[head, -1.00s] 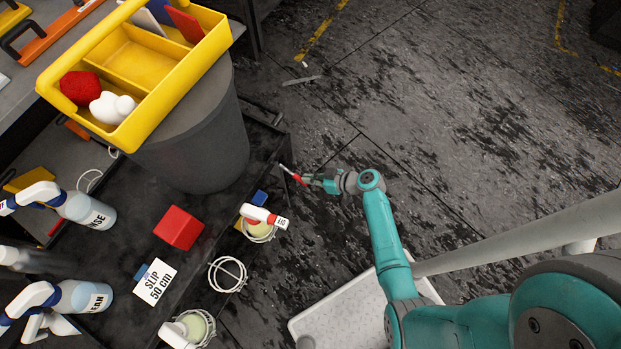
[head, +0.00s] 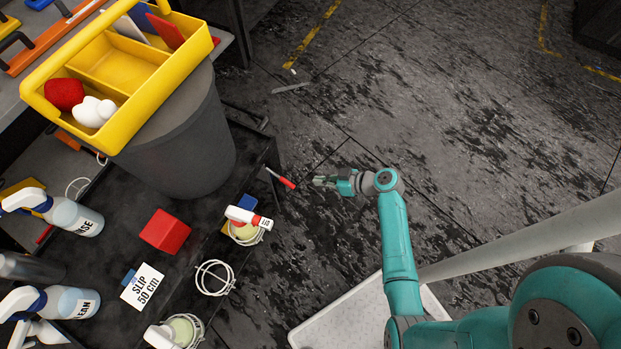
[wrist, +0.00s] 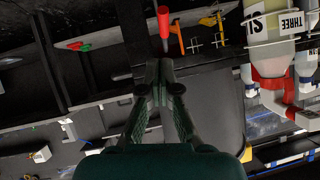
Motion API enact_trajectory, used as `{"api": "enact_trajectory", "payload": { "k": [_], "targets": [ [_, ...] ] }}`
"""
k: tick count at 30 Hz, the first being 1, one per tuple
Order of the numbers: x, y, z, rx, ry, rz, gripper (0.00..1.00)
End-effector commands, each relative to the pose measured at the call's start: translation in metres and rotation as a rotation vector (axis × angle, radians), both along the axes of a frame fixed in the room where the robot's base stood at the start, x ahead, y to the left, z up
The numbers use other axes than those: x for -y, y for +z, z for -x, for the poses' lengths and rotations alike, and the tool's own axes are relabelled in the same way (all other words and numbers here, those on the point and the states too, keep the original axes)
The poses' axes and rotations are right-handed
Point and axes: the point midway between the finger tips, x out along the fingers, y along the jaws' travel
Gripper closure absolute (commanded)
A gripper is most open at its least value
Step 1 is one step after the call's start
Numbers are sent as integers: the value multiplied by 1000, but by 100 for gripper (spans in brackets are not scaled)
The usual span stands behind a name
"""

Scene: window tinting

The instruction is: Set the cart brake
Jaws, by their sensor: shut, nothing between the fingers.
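The cart (head: 200,255) is a dark, low frame on the left of the head view. A thin metal lever with a red grip (head: 287,183) sticks out from its right side and slopes down to the right. The red grip also shows at the top middle of the wrist view (wrist: 164,22). My gripper (head: 316,181) is just right of the grip, with a small gap between them. In the wrist view its fingers (wrist: 165,62) meet at the tips, shut and empty, pointing toward the grip. A red and a green mark (wrist: 79,45) show on a panel left of it.
A grey bin (head: 190,150) with a yellow caddy (head: 125,130) on it stands on the cart. The floor (head: 440,120) to the right is clear.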

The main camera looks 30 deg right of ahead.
Motion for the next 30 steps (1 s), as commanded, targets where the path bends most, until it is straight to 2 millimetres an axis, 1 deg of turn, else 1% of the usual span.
{"api": "enact_trajectory", "payload": {
  "k": [1,3,9,27,30],
  "targets": [
    [5,2,6,-1,-4,0,100],
    [10,5,11,0,-3,-1,100],
    [16,9,20,-1,0,-1,100],
    [17,9,21,0,1,-1,100],
    [14,7,24,-7,-5,0,100]
  ]
}}
